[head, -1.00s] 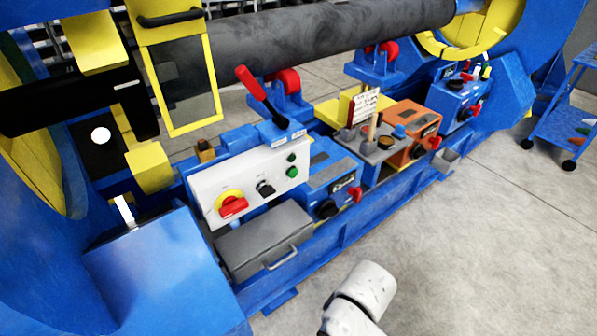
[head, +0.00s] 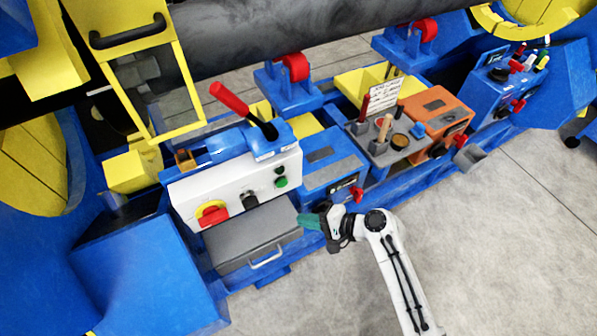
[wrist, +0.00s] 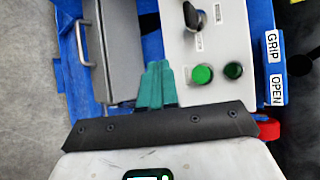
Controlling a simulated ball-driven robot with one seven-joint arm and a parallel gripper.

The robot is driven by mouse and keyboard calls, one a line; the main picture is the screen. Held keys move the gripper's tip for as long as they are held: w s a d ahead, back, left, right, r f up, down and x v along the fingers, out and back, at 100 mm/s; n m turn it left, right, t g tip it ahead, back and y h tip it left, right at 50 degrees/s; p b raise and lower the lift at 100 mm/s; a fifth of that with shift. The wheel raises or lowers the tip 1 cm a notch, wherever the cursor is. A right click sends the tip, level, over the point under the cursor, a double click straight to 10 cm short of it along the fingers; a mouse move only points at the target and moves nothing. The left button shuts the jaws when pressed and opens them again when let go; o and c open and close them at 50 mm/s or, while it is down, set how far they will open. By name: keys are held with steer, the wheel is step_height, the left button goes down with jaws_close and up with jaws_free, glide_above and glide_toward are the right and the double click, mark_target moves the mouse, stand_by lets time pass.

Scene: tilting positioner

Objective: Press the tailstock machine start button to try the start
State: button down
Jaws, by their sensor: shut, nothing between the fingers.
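A white control panel (head: 235,188) faces the front of the blue machine; I cannot read its small labels. It carries a red switch on yellow (head: 212,214), a black selector knob (head: 249,201) and a bright green button (head: 281,182) with a darker one above it (head: 279,170). The wrist view shows the bright green button (wrist: 202,74), the dark green button (wrist: 233,70) and the knob (wrist: 194,16). My gripper (head: 303,220) is shut and empty, its teal fingers (wrist: 158,68) below and right of the buttons in the head view. I see no contact with a button.
A grey box with a handle (head: 252,240) sits under the panel, close to my fingers. A red-handled lever (head: 230,98) stands above it. A blue box with a red knob (head: 333,165) and a tool tray (head: 385,145) are to the right. Floor in front is clear.

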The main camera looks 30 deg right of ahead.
mark_target(282, 183)
steer(key=shift+d, duration=0.15)
steer(key=shift+w, duration=0.1)
steer(key=w+b, duration=0.3)
steer(key=w, duration=0.5)
steer(key=shift+w+b, duration=0.35)
steer(key=shift+w, duration=0.1)
stand_by(1.9)
steer(key=shift+w, duration=0.35)
